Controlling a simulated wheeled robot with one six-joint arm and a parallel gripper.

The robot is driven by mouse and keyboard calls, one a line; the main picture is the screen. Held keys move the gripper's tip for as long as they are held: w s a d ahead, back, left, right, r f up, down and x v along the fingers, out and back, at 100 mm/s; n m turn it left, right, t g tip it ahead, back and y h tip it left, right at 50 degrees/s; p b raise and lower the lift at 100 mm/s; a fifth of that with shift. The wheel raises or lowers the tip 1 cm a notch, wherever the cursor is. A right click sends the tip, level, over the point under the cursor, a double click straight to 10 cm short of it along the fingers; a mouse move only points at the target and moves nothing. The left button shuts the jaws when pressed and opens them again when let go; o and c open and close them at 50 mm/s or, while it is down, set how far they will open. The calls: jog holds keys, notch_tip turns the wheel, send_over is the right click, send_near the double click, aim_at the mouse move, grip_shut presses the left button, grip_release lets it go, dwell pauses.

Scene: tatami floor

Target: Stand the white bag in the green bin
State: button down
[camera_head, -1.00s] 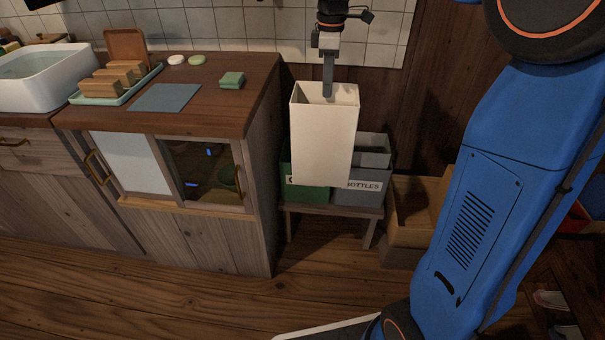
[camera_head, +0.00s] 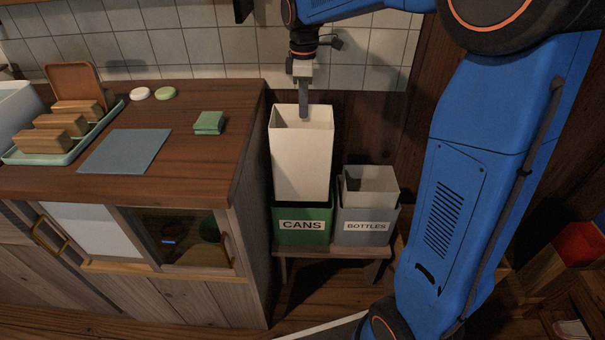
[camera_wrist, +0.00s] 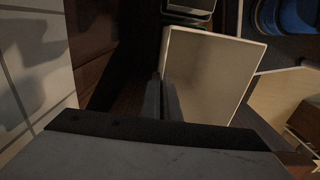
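The white bag (camera_head: 301,160) is upright and open at the top. My gripper (camera_head: 304,108) is shut on its top rim and holds it from above. In the wrist view the fingers (camera_wrist: 161,98) are at one wall of the bag (camera_wrist: 212,75), with its open mouth beside them. The green bin (camera_head: 302,238), labelled CANS, stands directly below the bag in the head view. The bag's lower end meets the bin's rim line; I cannot tell how far it is inside. Most of the bin's opening is hidden by the bag.
A grey bin (camera_head: 366,228) labelled BOTTLES, with a pale liner (camera_head: 371,186), stands right of the green bin on a low stand (camera_head: 333,249). A wooden counter (camera_head: 205,165) stands close on the left. A tiled wall (camera_head: 365,55) and dark panelling are behind.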

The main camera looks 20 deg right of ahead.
notch_tip(320, 180, down, 22)
jog(key=shift+f, duration=0.1)
dwell(0.6)
jog(key=c, duration=2.5)
grip_release()
jog(key=o, duration=0.5)
jog(key=shift+c, duration=0.2)
